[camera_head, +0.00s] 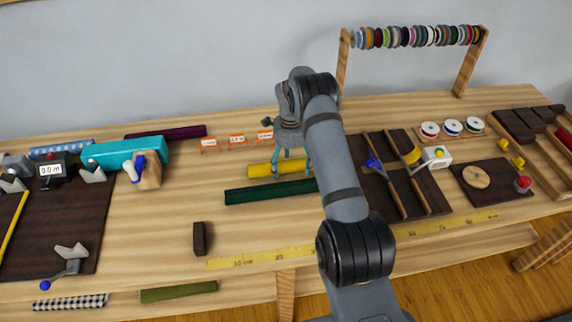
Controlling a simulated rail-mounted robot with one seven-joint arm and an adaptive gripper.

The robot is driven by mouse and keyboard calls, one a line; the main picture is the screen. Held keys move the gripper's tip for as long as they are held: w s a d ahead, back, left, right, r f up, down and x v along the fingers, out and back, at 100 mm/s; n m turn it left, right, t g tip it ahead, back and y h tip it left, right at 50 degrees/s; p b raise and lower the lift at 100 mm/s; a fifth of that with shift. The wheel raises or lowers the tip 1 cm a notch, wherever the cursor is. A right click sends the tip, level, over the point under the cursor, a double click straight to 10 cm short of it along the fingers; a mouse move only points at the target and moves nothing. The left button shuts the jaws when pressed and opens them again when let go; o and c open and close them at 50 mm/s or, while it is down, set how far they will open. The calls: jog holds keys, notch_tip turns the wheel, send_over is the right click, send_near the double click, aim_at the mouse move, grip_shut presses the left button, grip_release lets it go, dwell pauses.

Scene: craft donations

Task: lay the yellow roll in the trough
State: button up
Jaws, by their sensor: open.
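The yellow roll (262,170) lies on the wooden table, left to right, just behind a dark green roll (262,192). My gripper (292,162) points down at the right part of the yellow roll, with its teal fingers apart. The fingers overlap the roll in this view; I cannot tell whether they touch it. My arm hides the area just right of the roll. No trough is plainly recognisable; V-shaped grey rests (71,252) stand on a dark board (62,225) at the left.
A teal roll (110,154) and a clamp-like wooden block (148,172) stand left. Small orange-framed cards (237,141) stand behind the yellow roll. A small dark block (200,238) lies in front. A board with wooden rails (384,190) lies right.

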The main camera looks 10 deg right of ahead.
jog(key=shift+c, duration=1.4)
jog(key=c, duration=1.1)
jog(key=shift+c, duration=0.4)
